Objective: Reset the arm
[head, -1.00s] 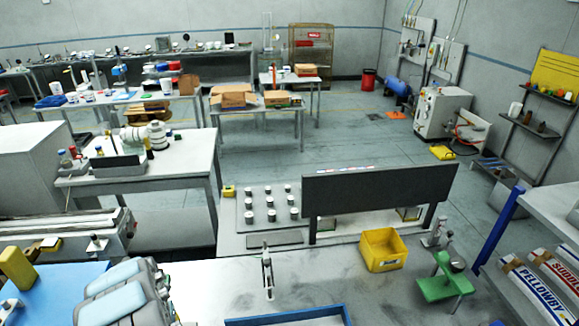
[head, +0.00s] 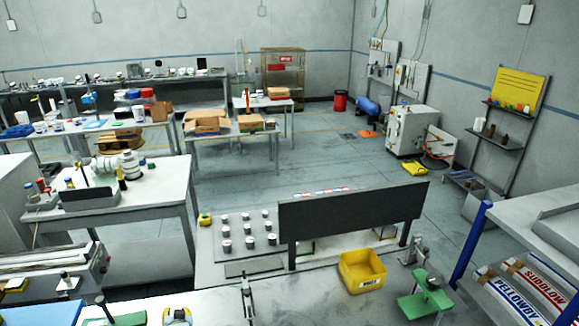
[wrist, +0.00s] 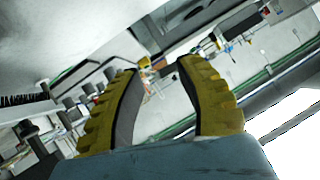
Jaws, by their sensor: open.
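My gripper (wrist: 158,70) fills the lower middle of the wrist view. Its two ribbed yellow fingers with dark inner pads stand apart, with nothing between them. Past the fingertips, the wrist view shows a steeply tilted look at the room, with no surface close to the tips. In the head view I cannot make out my gripper for certain.
A dark upright panel (head: 353,222) with small labels on top stands on the near bench, beside a plate of several round knobs (head: 246,238). Shelving (head: 535,235) stands at far right.

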